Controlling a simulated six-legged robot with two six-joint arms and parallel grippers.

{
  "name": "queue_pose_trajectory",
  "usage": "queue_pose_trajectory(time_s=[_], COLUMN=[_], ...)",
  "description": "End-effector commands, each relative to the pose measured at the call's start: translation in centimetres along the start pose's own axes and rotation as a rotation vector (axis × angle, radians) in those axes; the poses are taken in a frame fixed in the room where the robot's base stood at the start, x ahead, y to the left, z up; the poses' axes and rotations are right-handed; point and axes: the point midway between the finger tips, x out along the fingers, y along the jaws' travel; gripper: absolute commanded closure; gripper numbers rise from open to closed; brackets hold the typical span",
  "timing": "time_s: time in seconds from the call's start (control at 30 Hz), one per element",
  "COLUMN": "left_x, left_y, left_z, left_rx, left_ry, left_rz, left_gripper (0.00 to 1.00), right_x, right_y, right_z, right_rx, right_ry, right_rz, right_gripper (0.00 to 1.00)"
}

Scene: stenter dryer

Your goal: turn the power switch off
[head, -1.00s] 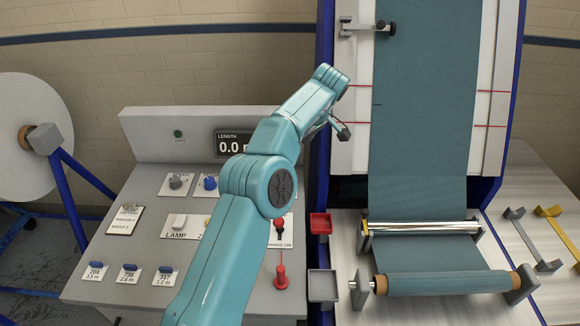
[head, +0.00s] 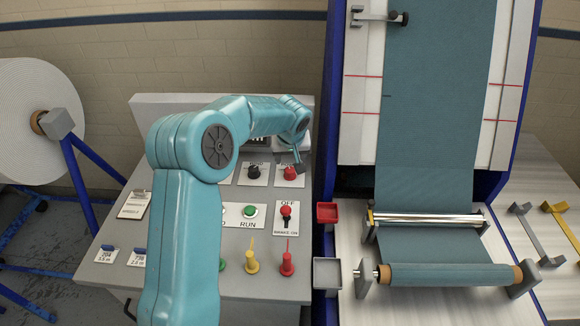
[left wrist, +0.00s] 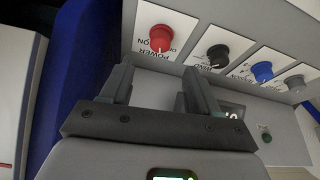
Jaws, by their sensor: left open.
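The power switch is a red rotary knob (head: 290,172) at the right of the upper row on the grey control panel (head: 262,286). In the left wrist view the red knob (left wrist: 162,38) sits on a white plate lettered POWER, with ON and an OFF mark partly readable. My left gripper (head: 298,164) is just above and behind the knob in the head view. In the left wrist view its two fingers (left wrist: 155,78) are apart and empty, and the knob lies beyond their tips without visible contact. My right gripper is not in view.
A black knob (left wrist: 217,56), a blue knob (left wrist: 262,71) and a grey knob (left wrist: 294,83) line up beside the red one. A red-topped brake lever (head: 286,212) and coloured pegs (head: 252,262) stand nearer. The blue machine frame (head: 327,120) rises close on the right.

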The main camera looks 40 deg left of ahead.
Motion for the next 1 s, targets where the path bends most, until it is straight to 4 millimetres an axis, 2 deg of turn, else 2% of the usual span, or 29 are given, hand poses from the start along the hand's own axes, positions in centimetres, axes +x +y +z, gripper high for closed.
queue_pose_trajectory(time_s=[0.2, 0.4, 0.57, 0.8, 0.83, 1.0], left_x=[4.9, 8.1, 9.1, 9.2, 9.2, 9.2], left_y=[0.0, 0.0, 0.0, 0.0, 0.0, 0.0], left_z=[-0.1, -0.1, 0.0, 0.0, 0.0, 0.0], left_rx=[-0.001, -0.002, -0.002, -0.002, -0.002, -0.002], left_ry=[-0.003, -0.001, -0.001, 0.0, 0.0, 0.0], left_rz=[-0.002, -0.001, -0.001, -0.001, -0.001, 0.0], left_gripper=[0.39, 0.39, 0.39, 0.39, 0.42, 0.95], right_x=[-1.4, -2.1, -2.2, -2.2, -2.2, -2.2], right_y=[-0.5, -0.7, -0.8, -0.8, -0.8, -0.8], right_z=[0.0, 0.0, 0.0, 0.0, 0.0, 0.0], right_rx=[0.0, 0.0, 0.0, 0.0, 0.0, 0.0], right_ry=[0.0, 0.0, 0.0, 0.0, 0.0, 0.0], right_rz=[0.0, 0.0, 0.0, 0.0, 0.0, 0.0], right_gripper=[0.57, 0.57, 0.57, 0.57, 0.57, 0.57])
